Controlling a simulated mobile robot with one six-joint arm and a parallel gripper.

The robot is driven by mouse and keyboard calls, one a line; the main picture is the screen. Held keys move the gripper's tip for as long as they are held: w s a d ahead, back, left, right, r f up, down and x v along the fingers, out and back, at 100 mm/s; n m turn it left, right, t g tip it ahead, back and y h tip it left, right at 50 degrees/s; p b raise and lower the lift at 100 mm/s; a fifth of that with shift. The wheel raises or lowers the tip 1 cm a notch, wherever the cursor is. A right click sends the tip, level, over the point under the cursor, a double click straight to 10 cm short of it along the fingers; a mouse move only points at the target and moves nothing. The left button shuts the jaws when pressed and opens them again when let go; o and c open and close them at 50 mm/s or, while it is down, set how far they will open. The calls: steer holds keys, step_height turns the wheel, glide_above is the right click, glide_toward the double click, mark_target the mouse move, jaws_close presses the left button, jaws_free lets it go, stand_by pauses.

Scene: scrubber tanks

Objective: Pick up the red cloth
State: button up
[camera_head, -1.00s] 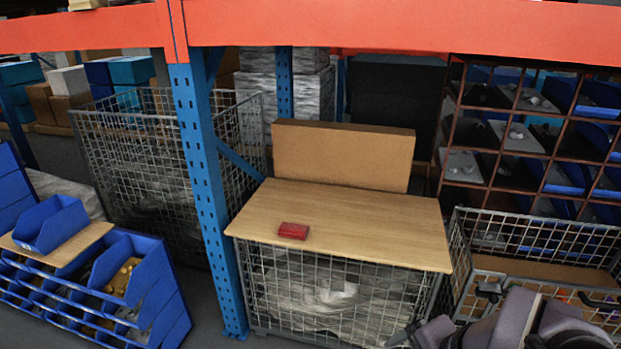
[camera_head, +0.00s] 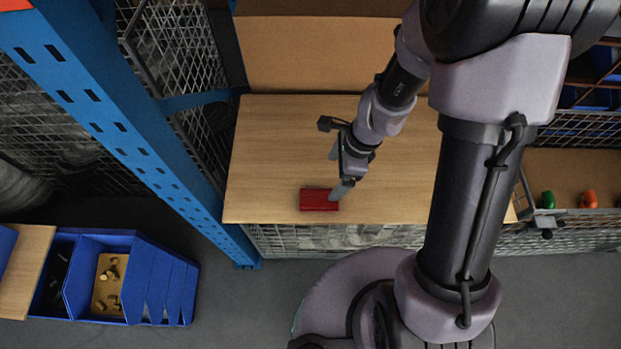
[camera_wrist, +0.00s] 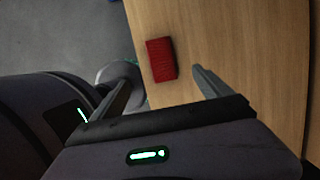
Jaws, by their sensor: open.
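The red cloth (camera_head: 318,199) is a small folded block lying flat near the front edge of the wooden board (camera_head: 270,150). In the wrist view the red cloth (camera_wrist: 161,59) lies ahead of my gripper (camera_wrist: 163,92), near the board's edge and nearer the right finger in the picture. My gripper (camera_head: 338,172) is open and empty, over the board. In the head view one fingertip appears close by the cloth's right end. I cannot tell whether it touches.
A cardboard box (camera_head: 320,55) stands at the board's back. A blue rack post (camera_head: 110,120) rises at the left. Blue bins (camera_head: 100,275) stand at lower left. A wire crate (camera_head: 575,195) with small coloured items is at the right. The board's left part is clear.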

steer(key=b, duration=0.5)
glide_above(320, 198)
steer(key=d, duration=0.1)
step_height(320, 198, down, 10)
steer(key=shift+s+r, duration=0.15)
steer(key=shift+r, duration=0.05)
steer(key=b+x, duration=0.2)
steer(key=x, duration=0.1)
steer(key=b+x, duration=0.2)
steer(key=shift+d+f, duration=0.25)
steer(key=shift+d, duration=0.05)
steer(key=shift+r, duration=0.25)
steer(key=c, duration=1.4)
